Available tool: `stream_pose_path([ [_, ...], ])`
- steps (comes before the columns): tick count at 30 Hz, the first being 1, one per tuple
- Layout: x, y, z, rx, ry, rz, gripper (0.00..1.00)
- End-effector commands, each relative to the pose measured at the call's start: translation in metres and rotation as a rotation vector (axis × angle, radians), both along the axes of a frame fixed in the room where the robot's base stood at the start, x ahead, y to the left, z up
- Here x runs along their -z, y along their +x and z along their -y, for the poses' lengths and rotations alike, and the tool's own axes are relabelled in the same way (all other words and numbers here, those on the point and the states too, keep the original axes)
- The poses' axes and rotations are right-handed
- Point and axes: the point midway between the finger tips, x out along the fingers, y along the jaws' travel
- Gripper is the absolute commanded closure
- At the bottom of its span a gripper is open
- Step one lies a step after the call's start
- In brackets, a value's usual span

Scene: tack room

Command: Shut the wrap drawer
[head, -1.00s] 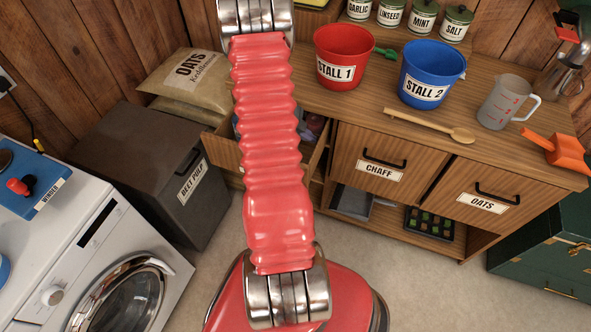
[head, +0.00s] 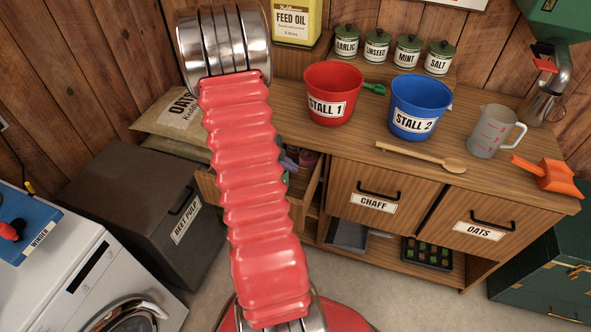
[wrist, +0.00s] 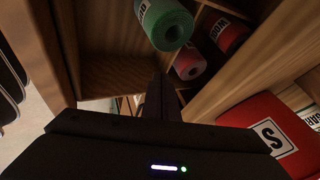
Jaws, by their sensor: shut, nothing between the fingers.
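The wrap drawer (head: 306,196) stands pulled out at the left end of the wooden cabinet, partly hidden behind my arm in the head view. Rolled wraps lie in it; in the wrist view I see a green roll (wrist: 165,22), a red roll (wrist: 189,65) and another red roll (wrist: 228,34). My gripper (wrist: 162,88) shows dark in the wrist view, its fingers shut and empty, in front of the drawer's wooden boards. I cannot tell whether the fingers touch the drawer. In the head view the gripper is hidden.
The red STALL 1 bucket (head: 333,93) and blue STALL 2 bucket (head: 420,107) stand on the cabinet top, with a wooden spoon (head: 420,157) before them. The grey BEET PULP bin (head: 125,200) and white washer (head: 80,285) stand left of the drawer.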

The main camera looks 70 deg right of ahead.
Motion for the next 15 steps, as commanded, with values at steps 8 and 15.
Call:
stream_pose_path([
  [8, -0.0138, 0.0052, -0.0081, -0.002, 0.0, 0.0, 1.0],
  [15, -0.0138, 0.0049, -0.0082, -0.001, -0.001, 0.0, 1.0],
])
